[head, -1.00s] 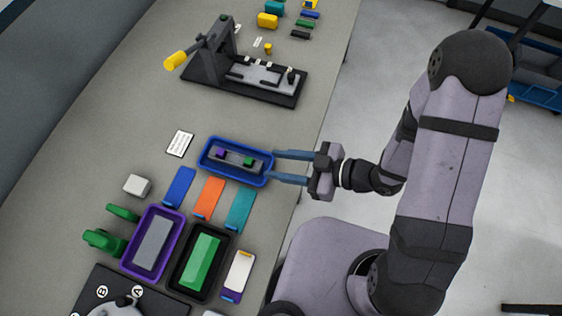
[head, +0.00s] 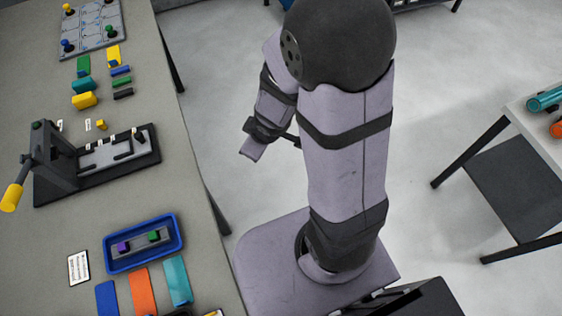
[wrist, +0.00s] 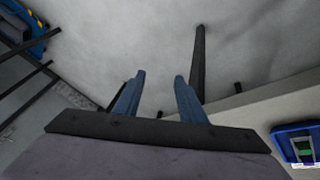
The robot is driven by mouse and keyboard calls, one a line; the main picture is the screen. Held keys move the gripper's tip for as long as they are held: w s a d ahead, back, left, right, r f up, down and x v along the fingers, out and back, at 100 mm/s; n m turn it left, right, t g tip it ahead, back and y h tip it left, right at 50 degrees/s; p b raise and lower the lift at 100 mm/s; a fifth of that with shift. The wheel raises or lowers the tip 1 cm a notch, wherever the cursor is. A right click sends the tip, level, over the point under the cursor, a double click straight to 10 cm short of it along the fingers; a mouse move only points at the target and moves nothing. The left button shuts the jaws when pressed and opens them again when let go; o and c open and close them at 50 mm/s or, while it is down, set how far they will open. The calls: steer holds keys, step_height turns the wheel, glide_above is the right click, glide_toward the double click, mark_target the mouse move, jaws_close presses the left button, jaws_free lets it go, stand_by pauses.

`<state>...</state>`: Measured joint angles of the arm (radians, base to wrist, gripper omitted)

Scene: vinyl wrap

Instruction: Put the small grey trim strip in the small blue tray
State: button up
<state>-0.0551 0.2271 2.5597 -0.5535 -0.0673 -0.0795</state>
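The small blue tray (head: 109,267) stands on the bench near its right edge in the head view. A grey strip (head: 138,244) lies inside it, with a small purple piece (head: 123,248) and a small green piece (head: 154,236) on or against it. The tray also shows at the right edge of the wrist view (wrist: 282,143), with the grey strip in it. My gripper (wrist: 158,76) is open and empty in the wrist view, its two blue fingers apart above the floor, clear of the tray. In the head view my arm hides the fingers.
A black press fixture (head: 60,165) with a yellow handle stands beyond the tray. Blue, orange (head: 142,292) and teal (head: 177,281) cards lie in front of it. Several coloured blocks and a dark grey piece (head: 123,94) lie farther back. A white table (head: 540,118) stands at right.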

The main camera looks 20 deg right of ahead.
steer(key=s+d+r+m+g, duration=0.1)
steer(key=s+r+m+g, duration=0.1)
steer(key=s, duration=0.4)
steer(key=s+d+r+m+g, duration=0.1)
steer(key=s+r+m+g, duration=0.1)
steer(key=s+r+m, duration=0.2)
steer(key=shift+s+d+r+m+g+h, duration=0.2)
steer(key=shift+s+d+m+g+h, duration=0.15)
steer(key=shift+s+m, duration=0.65)
